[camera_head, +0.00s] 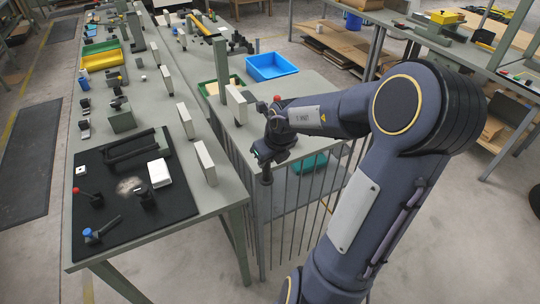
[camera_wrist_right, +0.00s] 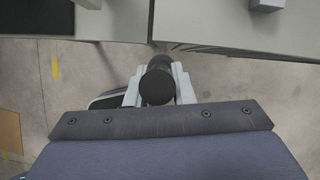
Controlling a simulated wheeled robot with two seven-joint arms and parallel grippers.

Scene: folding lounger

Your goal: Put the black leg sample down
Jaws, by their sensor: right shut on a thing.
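The black leg sample (camera_wrist_right: 157,86) is a dark cylinder between the two light grey fingers of my right gripper (camera_wrist_right: 158,92) in the right wrist view. In the head view my right gripper (camera_head: 265,155) points down beside the near end of the right bench, and the lower end of the leg sample (camera_head: 266,177) sticks out below it, seen against the metal bars. The gripper is shut on the sample, which hangs about upright. I cannot tell its exact height or whether it touches anything. My left gripper is out of view.
The long left bench (camera_head: 225,200) carries a black mat (camera_head: 120,225) with small parts, a white block (camera_head: 159,172) and several upright plates along its right edge. The right bench (camera_head: 310,90) holds a blue bin (camera_head: 271,67). Vertical bars (camera_head: 290,215) stand below.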

